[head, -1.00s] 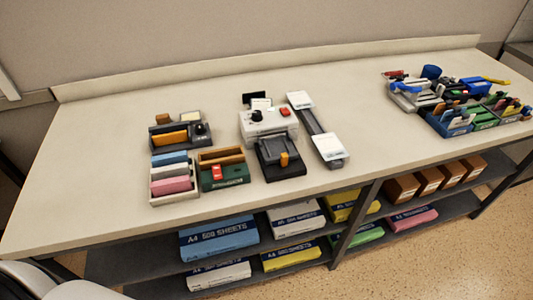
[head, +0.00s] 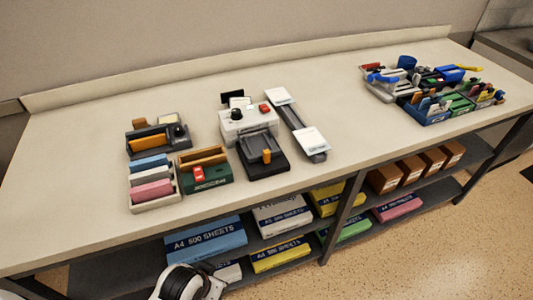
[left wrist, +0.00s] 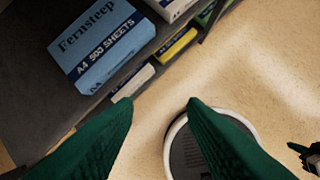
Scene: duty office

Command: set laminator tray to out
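The laminator (head: 246,124) is a white machine with a black knob and a red button, standing on the counter. Its black tray (head: 252,168) lies on the near side of it, with an upright orange handle (head: 267,156). My left gripper (left wrist: 157,102) has green fingers, spread apart with nothing between them, low in front of the shelves and away from the laminator. A dark piece at the right edge of the left wrist view looks like my right gripper (left wrist: 307,157); its fingers are not clear.
Left of the laminator are a green box (head: 206,179) and a bin of coloured blocks (head: 152,202). A long grey device (head: 299,128) stands close on its right. The counter's middle right is clear.

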